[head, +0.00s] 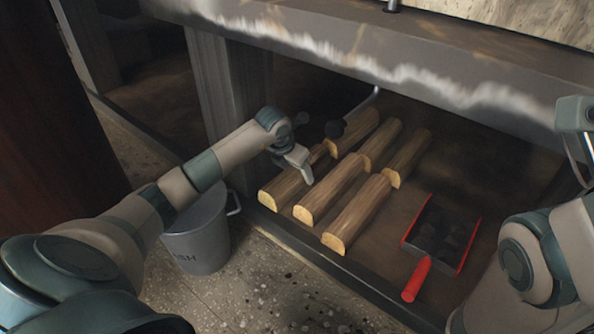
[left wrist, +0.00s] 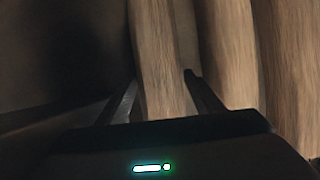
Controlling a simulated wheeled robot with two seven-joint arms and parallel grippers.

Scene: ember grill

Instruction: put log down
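A split log (head: 282,190) lies at the left end of the front row on the dark hearth floor, beside other logs. My left gripper (head: 303,165) is lowered over it in the head view. In the left wrist view the log (left wrist: 160,60) runs between the two fingers of this gripper (left wrist: 160,84). The fingertips are close against its two sides; whether they press on it I cannot tell. The middle log (head: 330,190) and right log (head: 357,215) of the front row lie next to it. My right arm is at the right edge; its fingers do not show.
A second row of logs (head: 407,158) lies behind. A red-handled shovel (head: 416,280) with dark coals is at right. A grey bucket (head: 197,240) stands left, outside the hearth curb. A stone ledge (head: 400,50) overhangs the hearth, and a pillar (head: 222,90) stands behind my left arm.

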